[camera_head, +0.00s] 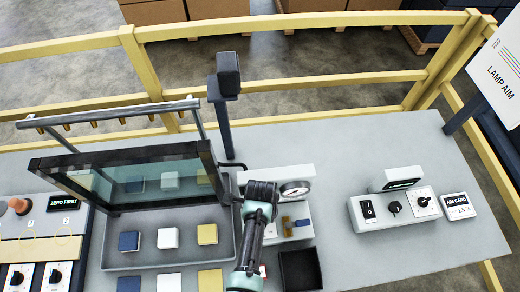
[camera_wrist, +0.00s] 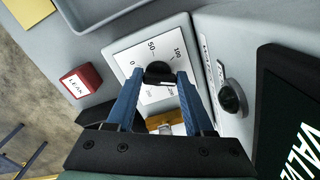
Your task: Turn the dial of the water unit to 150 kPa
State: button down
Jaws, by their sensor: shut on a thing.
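The black dial knob (camera_wrist: 158,70) is at the plate's middle. My gripper (camera_wrist: 160,76) has its two blue fingers shut on the knob, one on each side. The knob's pointer is hidden, so its setting cannot be read.
A brass valve part (camera_wrist: 165,120) lies close below the knob, between my fingers. A red LEAK block (camera_wrist: 81,81) and a black VALVE panel (camera_wrist: 300,110) flank the unit.

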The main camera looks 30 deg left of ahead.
jog(key=shift+c, duration=1.4)
grip_release()
notch_tip(320, 180, up, 13)
jog(key=shift+b, duration=0.3)
